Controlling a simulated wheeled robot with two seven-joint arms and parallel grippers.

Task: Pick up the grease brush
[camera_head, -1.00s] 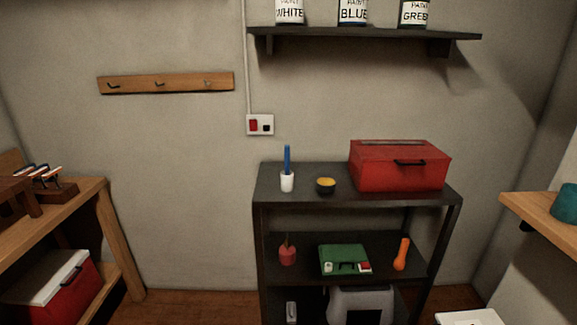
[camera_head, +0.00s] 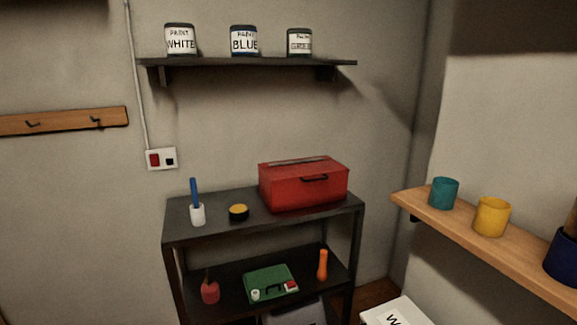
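A slim blue handle (camera_head: 194,192) stands upright from a white cylinder (camera_head: 198,215) on the left of the dark shelf unit's top. It may be the grease brush, but I cannot tell whether the white part is bristles or a holder. A small black tin (camera_head: 238,212) with a yellow top stands to its right. At the right edge, a dark blue pot (camera_head: 562,262) is partly cut off, with a brown piece rising from it that I cannot identify. Neither of my grippers is in view.
A red toolbox (camera_head: 303,187) sits on the dark shelf unit (camera_head: 215,234). Below are a green case (camera_head: 268,279), an orange-handled item (camera_head: 322,265) and a red item (camera_head: 210,291). A wooden wall shelf (camera_head: 450,228) at right holds teal (camera_head: 443,193) and yellow (camera_head: 491,217) cups.

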